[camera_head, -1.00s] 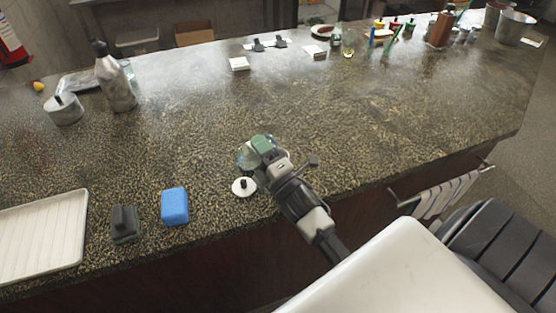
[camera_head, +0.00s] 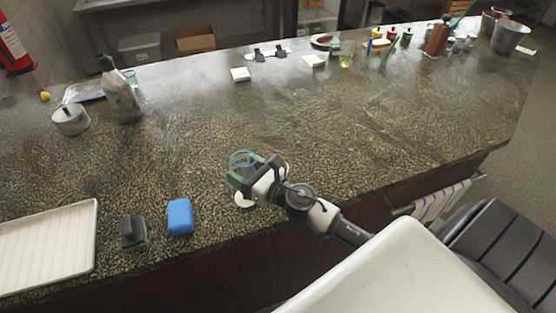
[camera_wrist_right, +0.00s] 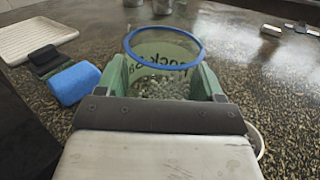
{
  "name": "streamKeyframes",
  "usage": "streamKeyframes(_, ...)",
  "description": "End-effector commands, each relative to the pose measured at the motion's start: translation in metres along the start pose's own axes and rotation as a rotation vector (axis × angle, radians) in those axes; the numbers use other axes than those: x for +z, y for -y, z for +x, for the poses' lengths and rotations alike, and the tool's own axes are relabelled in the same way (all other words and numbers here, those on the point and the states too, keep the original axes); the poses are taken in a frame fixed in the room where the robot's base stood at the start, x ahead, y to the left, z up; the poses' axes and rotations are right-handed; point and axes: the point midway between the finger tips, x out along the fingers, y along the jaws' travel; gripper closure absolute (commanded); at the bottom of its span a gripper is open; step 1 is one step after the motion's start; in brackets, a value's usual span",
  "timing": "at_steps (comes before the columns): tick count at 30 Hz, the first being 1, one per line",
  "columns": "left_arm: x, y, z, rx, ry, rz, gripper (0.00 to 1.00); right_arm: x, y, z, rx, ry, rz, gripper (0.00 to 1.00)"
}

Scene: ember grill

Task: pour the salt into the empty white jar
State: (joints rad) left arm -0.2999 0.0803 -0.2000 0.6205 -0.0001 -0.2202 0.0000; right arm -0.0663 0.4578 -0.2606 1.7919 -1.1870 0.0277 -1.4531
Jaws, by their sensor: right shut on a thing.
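My right gripper (camera_head: 242,178) is shut on a clear container with a blue rim (camera_head: 243,158), its open mouth facing up. In the right wrist view the container (camera_wrist_right: 163,45) sits between the green fingers (camera_wrist_right: 163,84), with dark lettering on its wall and a speckled grey area in its lower part; I cannot tell contents from countertop seen through it. A small round white object (camera_head: 244,202) lies on the counter just below the gripper, mostly hidden by it. A white curved edge (camera_wrist_right: 258,142) shows at the right of the wrist view. I cannot tell whether this is the white jar. My left gripper is not in view.
A blue sponge (camera_head: 180,217), a dark block (camera_head: 133,232) and a white ribbed tray (camera_head: 45,243) lie to the left. A grey pot (camera_head: 71,121) and a bottle (camera_head: 121,100) stand farther back. The middle of the stone counter (camera_head: 330,130) is clear.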

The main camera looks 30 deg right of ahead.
Motion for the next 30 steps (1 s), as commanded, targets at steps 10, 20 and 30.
streamKeyframes(10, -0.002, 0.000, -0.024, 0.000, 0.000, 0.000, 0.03, 0.016, -0.005, 0.002, 0.000, -0.021, -0.082, 0.63)
streamKeyframes(20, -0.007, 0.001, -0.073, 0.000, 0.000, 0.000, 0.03, 0.066, -0.009, 0.003, 0.001, -0.021, -0.079, 0.63)
streamKeyframes(30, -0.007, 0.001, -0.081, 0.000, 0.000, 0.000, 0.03, 0.075, -0.010, 0.003, 0.000, -0.021, -0.078, 0.63)
